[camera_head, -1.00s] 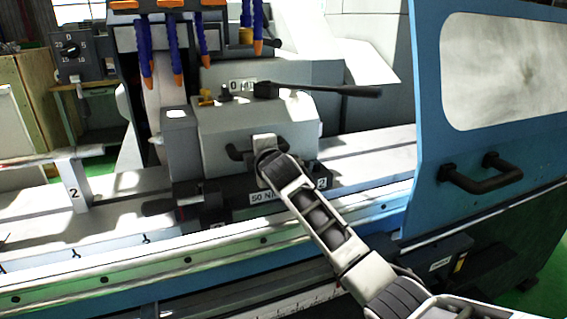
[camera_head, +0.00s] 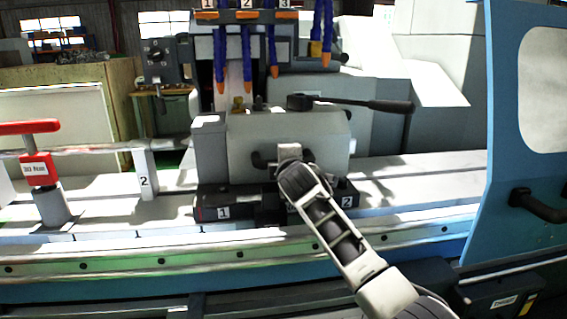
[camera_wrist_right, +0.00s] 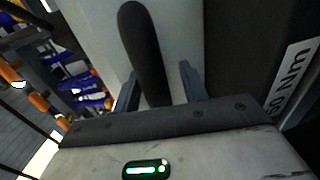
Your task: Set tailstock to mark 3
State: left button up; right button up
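The tailstock (camera_head: 225,150) is the grey block on the machine's slide, right of the upright plate marked 2 (camera_head: 143,182). Its dark base carries labels 1 and 2. A black lever (camera_head: 360,103) sticks out on top, to the right. My right arm reaches up from the lower right to the black handle (camera_head: 262,160) on the tailstock's front and hides part of it. In the right wrist view the gripper (camera_wrist_right: 159,70) has one finger on each side of the handle (camera_wrist_right: 145,50), close to it. Mark 3 on the slide is not seen. My left gripper is out of view.
A red-topped post (camera_head: 36,165) stands at the left. Blue coolant hoses (camera_head: 247,55) with orange tips hang above and behind the tailstock. The blue door (camera_head: 500,215) with a black handle is at the right. The slide right of the tailstock is clear.

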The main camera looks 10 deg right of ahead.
jog(key=shift+a, duration=0.1)
jog(key=shift+s+r, duration=0.1)
jog(key=shift+s, duration=0.2)
jog(key=s+r, duration=0.3)
jog(key=s, duration=1.2)
jog(key=shift+d+b, duration=0.2)
jog(key=shift+b, duration=0.15)
jog(key=shift+f, duration=0.1)
